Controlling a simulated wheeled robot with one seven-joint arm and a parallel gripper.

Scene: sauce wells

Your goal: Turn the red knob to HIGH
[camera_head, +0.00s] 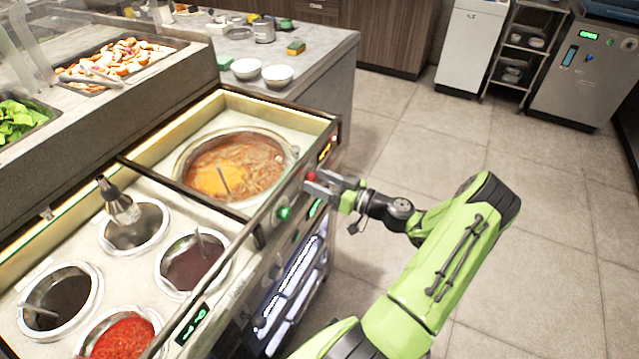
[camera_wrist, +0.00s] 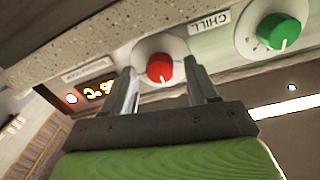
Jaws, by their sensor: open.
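The red knob (camera_wrist: 159,68) sits on the front panel of the counter, with a pale pointer line on its lower part. It also shows as a small red spot in the head view (camera_head: 311,176). My gripper (camera_wrist: 160,80) is open, with one finger on each side of the red knob. In the head view my gripper (camera_head: 325,185) reaches the panel from the right. I cannot tell whether the fingers touch the knob. No HIGH mark is readable around it.
A green knob (camera_wrist: 281,33) is beside the red one, near a CHILL label (camera_wrist: 209,22). A lit display (camera_wrist: 99,90) is on the other side. A large round well (camera_head: 240,165) with orange food lies behind the panel. Open floor (camera_head: 540,230) lies to the right.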

